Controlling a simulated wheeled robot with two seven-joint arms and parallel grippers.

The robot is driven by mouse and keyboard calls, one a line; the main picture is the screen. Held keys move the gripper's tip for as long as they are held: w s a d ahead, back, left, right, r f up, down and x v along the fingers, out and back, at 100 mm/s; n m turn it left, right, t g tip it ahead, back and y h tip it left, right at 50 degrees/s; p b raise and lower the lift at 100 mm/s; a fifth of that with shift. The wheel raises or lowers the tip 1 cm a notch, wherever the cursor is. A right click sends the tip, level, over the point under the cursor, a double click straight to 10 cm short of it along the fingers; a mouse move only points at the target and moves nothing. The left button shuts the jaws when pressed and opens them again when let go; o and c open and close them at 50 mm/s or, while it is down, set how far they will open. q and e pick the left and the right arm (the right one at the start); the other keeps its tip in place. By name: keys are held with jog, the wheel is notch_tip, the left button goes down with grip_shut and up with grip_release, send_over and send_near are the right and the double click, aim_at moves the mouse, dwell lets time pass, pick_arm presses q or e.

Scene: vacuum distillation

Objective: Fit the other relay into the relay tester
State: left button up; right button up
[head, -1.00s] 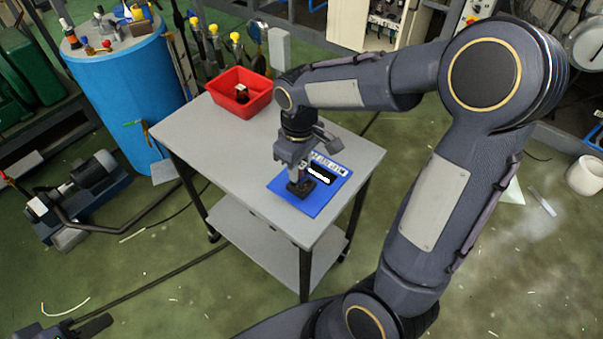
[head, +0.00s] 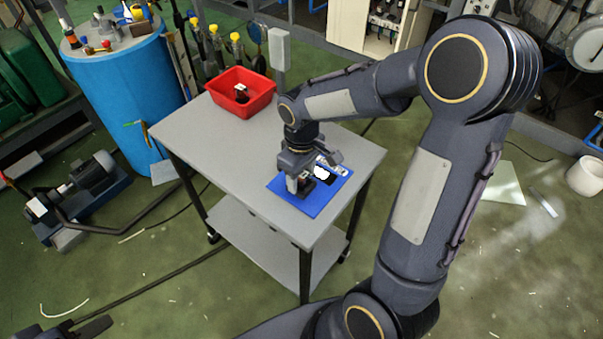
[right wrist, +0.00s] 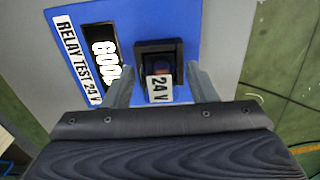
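The relay tester (head: 285,190) is a blue panel lying on the grey table. In the right wrist view it bears a "RELAY TEST 24 V" label and a lit display (right wrist: 103,52) that reads "GOOD". A relay (right wrist: 160,88) with a white "24 V" label and a red part sits at the tester's black socket (right wrist: 157,46); how deep it sits I cannot tell. My right gripper (right wrist: 161,80) is open, its fingers apart on either side of the relay. Another small black-and-white piece, seemingly a relay (head: 241,92), is in the red bin (head: 258,98).
The grey table (head: 200,130) has bare room left of the tester and in front of the red bin. A blue drum (head: 130,85) stands left of the table, and yellow-topped cylinders (head: 214,35) stand behind it. A pump (head: 92,175) is on the floor at left.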

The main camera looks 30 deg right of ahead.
jog(key=shift+r, duration=0.3)
notch_tip(320, 180, up, 11)
jog(key=p, duration=0.2)
jog(key=s+a+m+t+y, duration=0.2)
jog(key=s+m, duration=0.1)
jog(key=s, duration=0.5)
jog(key=s+a+m+t+y, duration=0.1)
jog(key=s+a+m+t, duration=0.1)
jog(key=s, duration=0.7)
jog(key=shift+m+t+y, duration=0.4)
jog(key=shift+m+t, duration=0.3)
jog(key=shift+t, duration=0.1)
jog(key=shift+a+r, duration=0.1)
jog(key=shift+r, duration=0.05)
jog(key=shift+r+p, duration=1.45)
jog(key=shift+r, duration=0.15)
